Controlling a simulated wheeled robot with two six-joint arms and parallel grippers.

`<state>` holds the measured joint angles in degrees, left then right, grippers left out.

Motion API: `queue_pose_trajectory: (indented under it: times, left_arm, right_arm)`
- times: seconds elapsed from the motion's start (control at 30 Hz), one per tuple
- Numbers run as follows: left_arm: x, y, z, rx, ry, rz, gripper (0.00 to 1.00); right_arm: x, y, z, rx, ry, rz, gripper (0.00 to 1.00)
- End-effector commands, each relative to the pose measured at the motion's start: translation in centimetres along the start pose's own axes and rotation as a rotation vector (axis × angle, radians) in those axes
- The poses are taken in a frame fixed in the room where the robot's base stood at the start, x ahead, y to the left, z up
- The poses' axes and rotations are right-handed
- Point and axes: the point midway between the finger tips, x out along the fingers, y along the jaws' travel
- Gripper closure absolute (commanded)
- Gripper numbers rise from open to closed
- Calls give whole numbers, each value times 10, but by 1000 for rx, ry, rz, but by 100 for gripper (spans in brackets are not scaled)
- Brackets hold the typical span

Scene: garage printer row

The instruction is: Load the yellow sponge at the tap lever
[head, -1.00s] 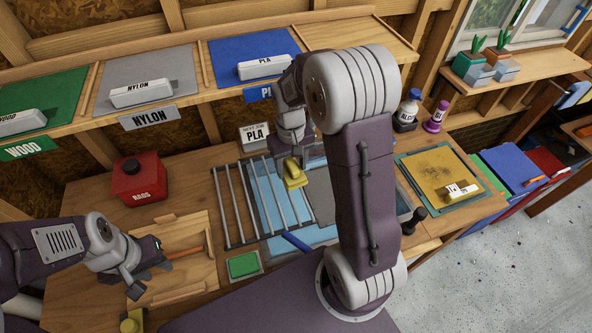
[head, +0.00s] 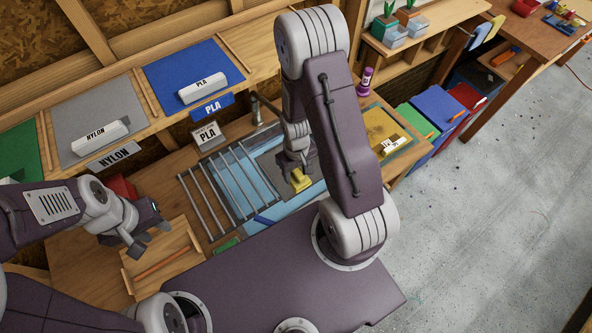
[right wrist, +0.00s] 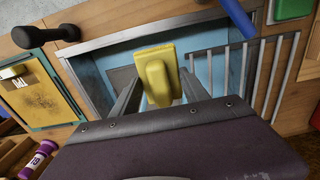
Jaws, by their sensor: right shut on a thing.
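The yellow sponge (head: 300,181) is between the fingers of my right gripper (head: 298,176), held over the blue sink basin (head: 268,200). In the right wrist view the sponge (right wrist: 156,76) sits between the two grey fingers, and my right gripper (right wrist: 160,84) is shut on it. A black-knobbed lever (right wrist: 46,34) stands at the sink's edge in the right wrist view, apart from the sponge. My arm hides that edge in the head view. A grey tap post (head: 257,110) rises behind the sink. My left gripper (head: 150,240) is open and empty over a wooden tray.
A metal bar rack (head: 222,190) lies across the sink's left part. The wooden tray (head: 165,262) holds an orange-brown stick. A yellow scuffed plate (head: 385,128) lies right of the sink. A PLA sign (head: 208,135) stands behind the rack. A purple bottle (head: 364,82) stands farther back.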

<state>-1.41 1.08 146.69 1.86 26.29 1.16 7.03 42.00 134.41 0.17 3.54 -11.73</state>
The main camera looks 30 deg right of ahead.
Motion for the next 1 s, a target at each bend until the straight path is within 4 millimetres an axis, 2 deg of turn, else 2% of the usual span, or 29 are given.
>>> queue_pose_trajectory:
  times: [1.0]
  left_arm:
    - [24, 0, 2, 0, 0, 0, 64]
  right_arm:
    - [26, 75, -93, 1, -1, 0, 80]
